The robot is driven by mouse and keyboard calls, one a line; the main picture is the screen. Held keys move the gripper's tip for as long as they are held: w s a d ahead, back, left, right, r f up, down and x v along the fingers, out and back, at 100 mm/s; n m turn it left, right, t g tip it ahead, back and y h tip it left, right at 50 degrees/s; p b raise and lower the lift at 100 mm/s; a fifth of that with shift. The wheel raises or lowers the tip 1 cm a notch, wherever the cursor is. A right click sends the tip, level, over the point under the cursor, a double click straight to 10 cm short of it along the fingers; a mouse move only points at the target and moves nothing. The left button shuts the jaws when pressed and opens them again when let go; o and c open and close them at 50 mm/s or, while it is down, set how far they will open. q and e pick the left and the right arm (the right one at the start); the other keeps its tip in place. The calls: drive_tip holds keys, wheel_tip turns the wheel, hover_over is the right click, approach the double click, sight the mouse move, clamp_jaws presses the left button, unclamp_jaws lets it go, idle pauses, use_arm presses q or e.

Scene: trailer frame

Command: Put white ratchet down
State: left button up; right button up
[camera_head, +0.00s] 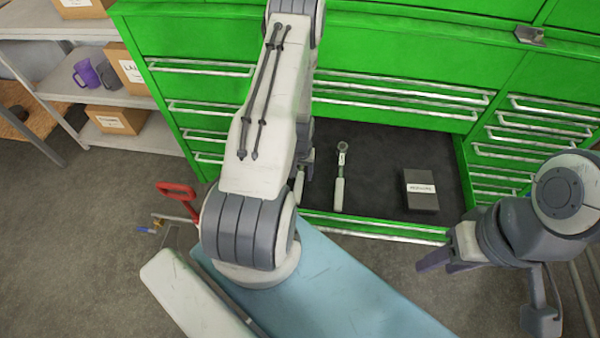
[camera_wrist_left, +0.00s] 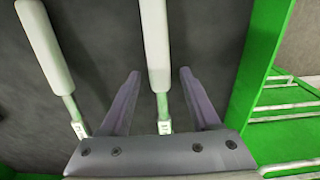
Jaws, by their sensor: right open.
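Two white-handled ratchets lie in the open, dark-lined drawer (camera_head: 385,150). One ratchet (camera_head: 340,190) is in plain sight in the head view, and it appears at the left of the left wrist view (camera_wrist_left: 45,60). The other ratchet (camera_wrist_left: 156,50) lies between the fingers of my left gripper (camera_wrist_left: 160,75), with gaps on both sides. In the head view my left arm hides most of it and the gripper. My left gripper is open. My right gripper (camera_head: 447,264) is open and empty, outside the drawer at the right.
A dark box with a white label (camera_head: 420,191) lies in the drawer's right part. The green cabinet (camera_head: 390,60) rises behind. A blue-topped surface (camera_head: 350,290) is in front of the drawer. Shelves (camera_head: 130,138) with mugs and cartons stand at the left.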

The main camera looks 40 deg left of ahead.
sight(300, 176)
use_arm(q)
drive_tip(key=shift+r, duration=0.1)
wheel_tip(300, 176, up, 12)
drive_tip(key=shift+s+d+r+b, duration=0.15)
drive_tip(key=shift+b, duration=0.25)
idle(0.3)
drive_tip(key=d+r+m, duration=0.3)
drive_tip(key=d+r, duration=0.4)
drive_tip(key=d, duration=0.3)
drive_tip(key=d+r+m, duration=0.4)
drive_tip(key=d+r, duration=0.3)
drive_tip(key=d, duration=0.3)
drive_tip(key=s+d+r+m, duration=0.3)
drive_tip(key=s+d+r, duration=0.1)
drive_tip(key=s, duration=0.4)
drive_tip(key=s+d+r+m+h, duration=0.1)
drive_tip(key=s+d+r+m, duration=0.2)
drive_tip(key=s+d, duration=0.3)
drive_tip(key=shift+s+d+r+m, duration=0.25)
drive_tip(key=shift+s+r+m, duration=0.15)
drive_tip(key=shift+s+r, duration=0.5)
drive_tip(key=shift+s+f, duration=0.1)
drive_tip(key=shift+f, duration=0.1)
drive_tip(key=shift+c, duration=0.4)
